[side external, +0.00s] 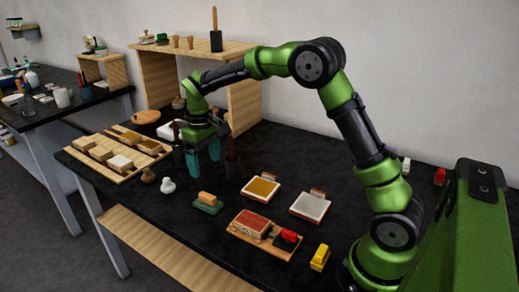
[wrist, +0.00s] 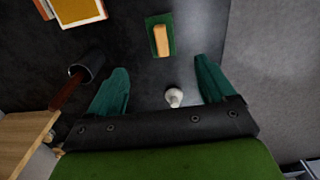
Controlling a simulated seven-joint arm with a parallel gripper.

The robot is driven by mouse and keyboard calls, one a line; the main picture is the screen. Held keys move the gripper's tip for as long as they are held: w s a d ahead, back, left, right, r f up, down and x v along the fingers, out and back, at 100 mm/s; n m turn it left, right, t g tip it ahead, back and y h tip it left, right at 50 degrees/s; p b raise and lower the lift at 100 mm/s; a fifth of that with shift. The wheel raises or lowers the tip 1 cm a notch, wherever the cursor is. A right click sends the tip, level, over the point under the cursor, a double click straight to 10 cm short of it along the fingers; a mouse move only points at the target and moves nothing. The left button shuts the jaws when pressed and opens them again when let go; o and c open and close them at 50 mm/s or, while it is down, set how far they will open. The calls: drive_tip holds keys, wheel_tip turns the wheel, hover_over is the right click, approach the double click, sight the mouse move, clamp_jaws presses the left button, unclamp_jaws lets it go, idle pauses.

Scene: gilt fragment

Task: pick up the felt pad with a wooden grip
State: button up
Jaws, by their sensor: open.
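The felt pad with a wooden grip (side external: 207,201) lies flat on the black table, a green pad with a light wooden block on top. In the wrist view the same pad (wrist: 150,47) is ahead of the fingertips, near the top middle, with its grip lengthwise. My gripper (side external: 203,160) has teal fingers pointing down above the table, behind the pad in the side view. In the wrist view my gripper (wrist: 162,68) is open, with nothing held, and its fingers are apart from the pad.
A white knobbed object (wrist: 174,97) shows between my fingers in the wrist view. A dark cup with a wooden handle (wrist: 88,66) stands left of them. A wooden rack of blocks (side external: 120,155) lies left, and orange and white framed pads (side external: 261,188) lie right of the felt pad.

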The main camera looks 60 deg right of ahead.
sight(208, 195)
wheel_tip(208, 195, down, 13)
drive_tip(key=shift+w+a+f, duration=0.1)
drive_tip(key=shift+w+a, duration=0.05)
idle(0.4)
